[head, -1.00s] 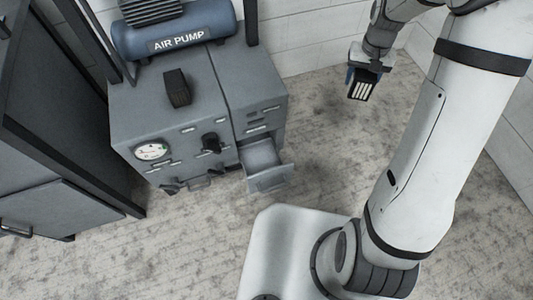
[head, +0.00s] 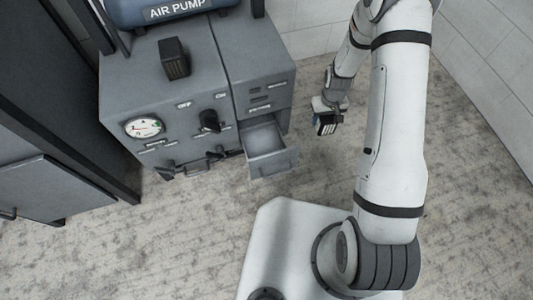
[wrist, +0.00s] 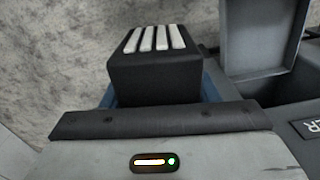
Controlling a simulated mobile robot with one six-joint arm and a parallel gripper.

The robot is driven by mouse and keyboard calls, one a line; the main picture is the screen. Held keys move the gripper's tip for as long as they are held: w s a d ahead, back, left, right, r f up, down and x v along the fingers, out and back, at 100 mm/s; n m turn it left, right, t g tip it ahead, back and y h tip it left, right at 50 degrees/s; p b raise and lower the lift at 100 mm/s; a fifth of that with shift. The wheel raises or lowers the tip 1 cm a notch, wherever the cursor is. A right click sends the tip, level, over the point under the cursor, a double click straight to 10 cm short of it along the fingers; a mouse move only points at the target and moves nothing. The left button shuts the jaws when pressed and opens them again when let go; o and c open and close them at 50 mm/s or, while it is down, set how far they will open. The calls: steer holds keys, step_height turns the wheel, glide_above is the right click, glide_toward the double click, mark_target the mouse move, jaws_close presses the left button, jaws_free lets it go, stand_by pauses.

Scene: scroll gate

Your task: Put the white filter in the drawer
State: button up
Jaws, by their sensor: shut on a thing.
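The filter (wrist: 155,65) is a black block with several white bars on its face. In the wrist view it sits between the fingers of my gripper (wrist: 155,100), which is shut on it. In the head view the filter (head: 327,124) hangs under my gripper (head: 330,108), to the right of the grey machine and above the floor. The drawer (head: 268,141) is pulled out from the machine's lower right front, and its inside looks empty. The filter is right of the drawer and apart from it. The open drawer (wrist: 258,40) also shows at upper right in the wrist view.
The grey machine (head: 165,85) carries a gauge (head: 145,127), a black knob (head: 209,121), a black block (head: 173,58) on top and the blue air pump (head: 165,10) behind. A dark cabinet (head: 60,120) stands at left. The floor right of the drawer is clear.

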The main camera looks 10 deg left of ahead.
steer(key=s+a+f+n+b, duration=0.2)
steer(key=s+f, duration=0.1)
steer(key=f, duration=0.8)
steer(key=s+a+b, duration=0.1)
steer(key=a, duration=0.5)
steer(key=s+a+b, duration=0.1)
steer(key=a+b, duration=0.1)
steer(key=a, duration=0.4)
steer(key=s+a+b, duration=0.1)
steer(key=a+b, duration=0.1)
steer(key=a, duration=0.3)
steer(key=shift+s+a, duration=0.35)
steer(key=shift+a, duration=0.05)
step_height(320, 180, down, 3)
steer(key=shift+f+b, duration=0.15)
steer(key=shift+b, duration=0.85)
steer(key=o, duration=0.6)
steer(key=shift+f, duration=0.1)
steer(key=shift+c, duration=0.2)
steer(key=o, duration=0.5)
